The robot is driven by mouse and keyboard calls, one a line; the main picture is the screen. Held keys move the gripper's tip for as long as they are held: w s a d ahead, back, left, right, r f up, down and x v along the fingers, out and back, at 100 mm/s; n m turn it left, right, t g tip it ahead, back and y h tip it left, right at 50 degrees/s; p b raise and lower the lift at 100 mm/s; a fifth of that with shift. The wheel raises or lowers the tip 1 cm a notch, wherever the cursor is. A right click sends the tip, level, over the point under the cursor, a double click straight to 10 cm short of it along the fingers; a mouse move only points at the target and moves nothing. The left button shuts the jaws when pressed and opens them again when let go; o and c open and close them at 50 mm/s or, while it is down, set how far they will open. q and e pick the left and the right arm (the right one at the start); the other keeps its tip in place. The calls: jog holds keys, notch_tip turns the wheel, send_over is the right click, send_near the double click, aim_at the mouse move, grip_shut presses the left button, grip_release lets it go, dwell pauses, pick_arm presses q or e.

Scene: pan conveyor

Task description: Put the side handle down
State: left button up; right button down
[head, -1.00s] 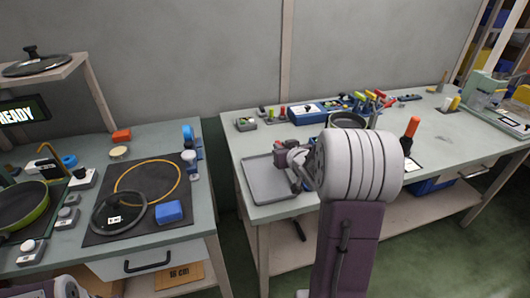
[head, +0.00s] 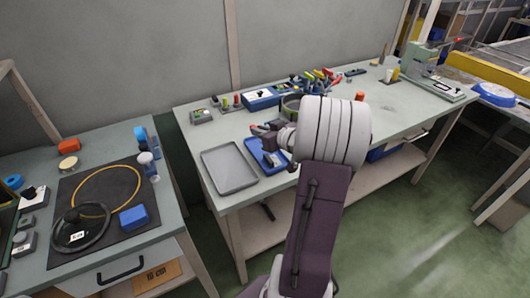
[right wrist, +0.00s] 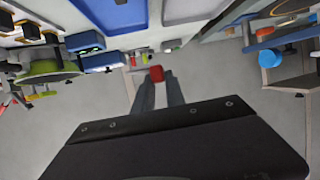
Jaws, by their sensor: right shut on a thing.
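My right gripper (head: 270,134) is above the right-hand table, by the blue tray (head: 252,148). In the right wrist view its two fingers (right wrist: 157,92) are shut on a small red thing, which I take for the side handle (right wrist: 156,73). Only its red end shows between the fingertips; the rest is hidden. The handle appears held above the table, but its exact height is unclear. The blue tray also shows at the top of the right wrist view (right wrist: 112,16). My left gripper is out of view.
An empty grey tray (head: 229,168) lies left of the blue tray. A blue box (head: 262,98) and several coloured-handled tools (head: 320,78) stand behind. A dark pan (head: 290,103) is partly hidden by my arm. The left table holds a glass lid (head: 80,230) on a dark mat.

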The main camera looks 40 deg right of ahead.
jog(key=s+d+m+h, duration=0.2)
jog(key=s+d, duration=0.4)
jog(key=d, duration=0.1)
jog(key=b, duration=0.5)
send_over(259, 151)
jog(key=shift+g, duration=0.4)
notch_tip(259, 151, down, 7)
jog(key=shift+s+f, duration=0.15)
notch_tip(259, 151, down, 4)
jog(key=shift+r+b, duration=0.1)
jog(key=shift+b, duration=0.75)
jog(key=shift+f, duration=0.2)
jog(key=shift+r, duration=0.1)
